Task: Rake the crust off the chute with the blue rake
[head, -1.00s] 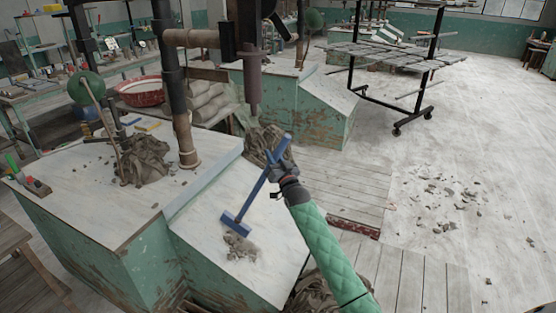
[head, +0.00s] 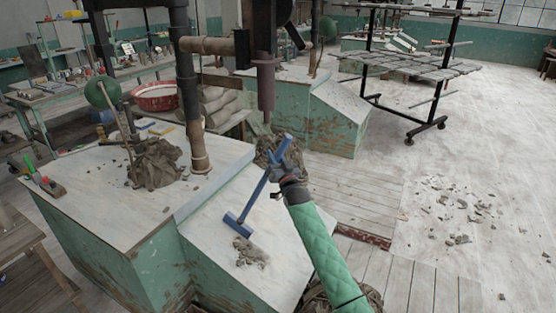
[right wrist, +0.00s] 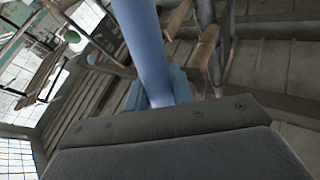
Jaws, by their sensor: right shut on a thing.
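The blue rake (head: 255,192) is in my right gripper (head: 284,163), which is shut on its handle. The handle slants down to the left in the head view, and the rake's head (head: 238,224) is at the sloping white chute (head: 222,262). The crust (head: 250,252), a small grey-brown clump, is on the chute just below the rake's head. I cannot tell whether the head touches the chute. In the right wrist view the blue handle (right wrist: 146,50) rises from the gripper. My left gripper is not in view.
A bench top left of the chute holds a brown cloth heap (head: 154,163) and a standing pipe (head: 198,150). A wheeled rack (head: 440,125) stands at the back right. Scattered debris (head: 460,205) lies on the pale floor at right.

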